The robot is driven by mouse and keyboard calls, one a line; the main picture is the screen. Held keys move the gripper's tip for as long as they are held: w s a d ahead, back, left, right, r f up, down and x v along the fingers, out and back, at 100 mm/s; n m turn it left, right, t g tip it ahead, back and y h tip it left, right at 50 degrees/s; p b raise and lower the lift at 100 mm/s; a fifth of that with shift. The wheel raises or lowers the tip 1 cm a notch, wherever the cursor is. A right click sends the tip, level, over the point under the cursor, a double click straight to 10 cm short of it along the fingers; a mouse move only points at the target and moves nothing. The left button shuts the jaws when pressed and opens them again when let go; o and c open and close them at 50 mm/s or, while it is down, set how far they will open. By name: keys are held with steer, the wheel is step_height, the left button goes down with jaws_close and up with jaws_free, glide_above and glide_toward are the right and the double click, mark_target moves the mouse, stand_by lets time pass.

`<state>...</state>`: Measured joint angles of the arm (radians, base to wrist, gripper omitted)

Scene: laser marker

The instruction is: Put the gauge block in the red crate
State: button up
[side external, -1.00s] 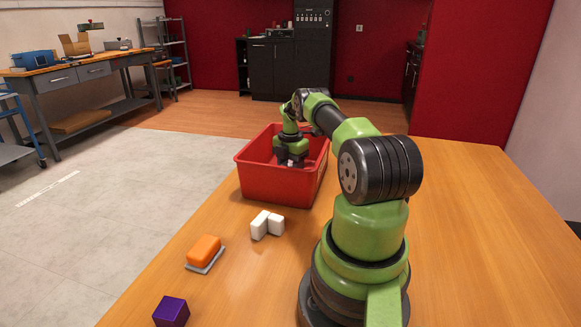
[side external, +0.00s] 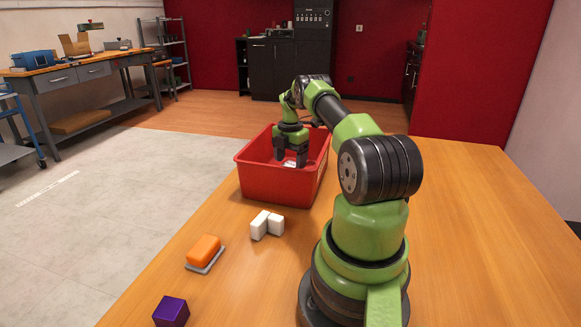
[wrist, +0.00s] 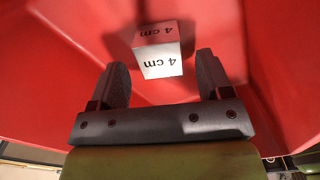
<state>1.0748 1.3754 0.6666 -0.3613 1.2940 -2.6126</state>
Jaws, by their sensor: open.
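The red crate (side external: 275,184) stands on the wooden table in the side view. The gauge block (wrist: 158,52), a small white block marked "4 cm", lies inside the crate in the wrist view. In the side view only a small white part of it (side external: 289,163) shows between the fingers and the crate wall. My gripper (side external: 292,162) is over the crate with its fingers reaching down inside the rim. In the wrist view my gripper (wrist: 163,75) is open, with a finger on either side and a gap to the block.
On the table in front of the crate are a white L-shaped block (side external: 267,225), an orange block (side external: 204,249) on a grey plate (side external: 207,264), and a purple cube (side external: 171,312). The table right of my arm is clear.

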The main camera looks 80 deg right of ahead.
mark_target(290, 164)
step_height(290, 164, up, 9)
steer(key=w+a+r+m+t, duration=0.1)
steer(key=w+a+r+m, duration=0.15)
steer(key=a+r, duration=0.35)
steer(key=w+a+r+m+t+h, duration=0.1)
steer(key=w+a+r+m, duration=0.15)
steer(key=a+r, duration=0.35)
steer(key=w+a+r+m+t, duration=0.1)
steer(key=w+a+r, duration=0.35)
steer(key=a, duration=0.25)
steer(key=s+a+r+m+t, duration=0.1)
steer(key=s+a+r+m, duration=0.15)
steer(key=a, duration=0.45)
steer(key=s+a+r+m+t, duration=0.1)
steer(key=s+a+r+m, duration=0.15)
steer(key=a, duration=0.35)
steer(key=s+a+f+m+t+y, duration=0.2)
steer(key=s+a+m, duration=0.4)
steer(key=s+a, duration=0.4)
steer(key=shift+s+a+f+y, duration=0.15)
steer(key=shift+s+f+y, duration=0.35)
steer(key=shift+s+f, duration=0.25)
